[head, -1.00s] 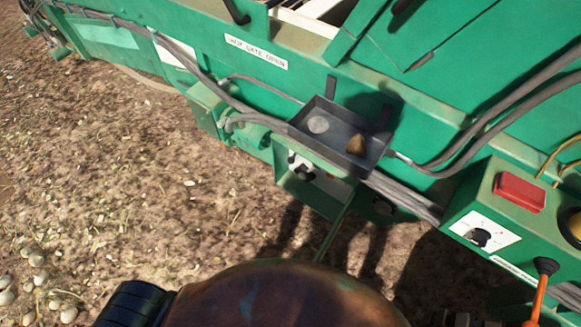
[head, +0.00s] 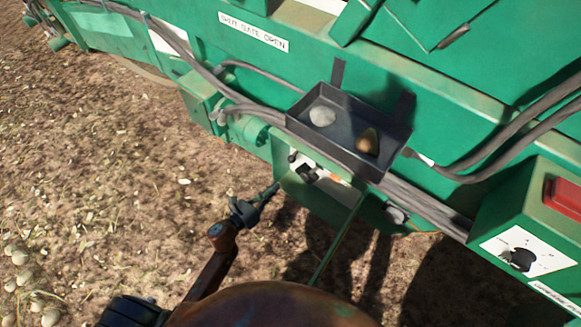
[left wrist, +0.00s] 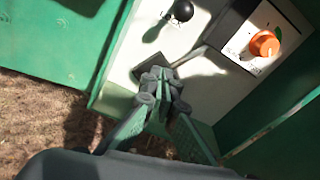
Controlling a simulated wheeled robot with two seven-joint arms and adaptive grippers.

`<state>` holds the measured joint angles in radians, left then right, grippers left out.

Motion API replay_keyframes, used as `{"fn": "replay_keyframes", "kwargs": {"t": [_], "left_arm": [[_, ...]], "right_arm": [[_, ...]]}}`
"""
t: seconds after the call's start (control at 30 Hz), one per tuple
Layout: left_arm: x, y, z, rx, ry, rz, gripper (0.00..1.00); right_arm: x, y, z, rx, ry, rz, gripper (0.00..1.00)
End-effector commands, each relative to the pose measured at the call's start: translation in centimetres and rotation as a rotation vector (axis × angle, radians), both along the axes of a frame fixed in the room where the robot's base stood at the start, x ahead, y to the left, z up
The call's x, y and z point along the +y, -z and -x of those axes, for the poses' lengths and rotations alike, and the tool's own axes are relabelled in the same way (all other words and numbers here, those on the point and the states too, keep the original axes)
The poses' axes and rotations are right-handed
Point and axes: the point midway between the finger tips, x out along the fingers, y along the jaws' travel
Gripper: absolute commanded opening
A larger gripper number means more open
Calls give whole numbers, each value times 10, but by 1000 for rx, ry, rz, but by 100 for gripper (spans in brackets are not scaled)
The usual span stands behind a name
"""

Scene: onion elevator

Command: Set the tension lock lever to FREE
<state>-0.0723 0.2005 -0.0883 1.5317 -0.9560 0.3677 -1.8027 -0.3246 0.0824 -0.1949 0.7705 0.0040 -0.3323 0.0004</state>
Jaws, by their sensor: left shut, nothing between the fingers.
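The open-fronted green control box (head: 318,205) hangs under a small dark tray, with a white panel inside. In the left wrist view the panel carries a black ball knob (left wrist: 183,10), a dark plate with a thin grey bar (left wrist: 190,56) and an orange knob (left wrist: 264,43) on a white label. My left gripper (head: 275,188) is shut and empty at the left side of the box. In the wrist view its fingertips (left wrist: 158,76) are close to the dark plate; contact is unclear.
The dark tray (head: 352,150) holds a pale round piece and a brown one just above the box. Grey cables (head: 420,205) run along the green machine.

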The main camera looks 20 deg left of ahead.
Motion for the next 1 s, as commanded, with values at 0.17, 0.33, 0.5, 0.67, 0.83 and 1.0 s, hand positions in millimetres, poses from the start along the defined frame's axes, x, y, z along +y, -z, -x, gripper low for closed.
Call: {"fn": "replay_keyframes", "kwargs": {"t": [0.17,0.33,0.5,0.67,0.83,1.0], "left_arm": [[-6,-13,-3,-52,28,-65,0],[-6,-13,-3,-50,27,-63,0],[-7,-12,-6,-50,25,-61,0],[-15,-10,-24,-50,27,-60,0],[-29,-6,-54,-50,27,-60,0],[-40,-3,-81,-48,25,-60,0]], "right_arm": [[1,2,0,2,1,-1,32],[1,2,0,1,1,-1,32],[1,2,-1,1,1,-1,32],[2,2,-6,2,4,-1,32],[3,1,-20,-2,9,-2,32],[5,-1,-30,-1,15,-2,32]]}}
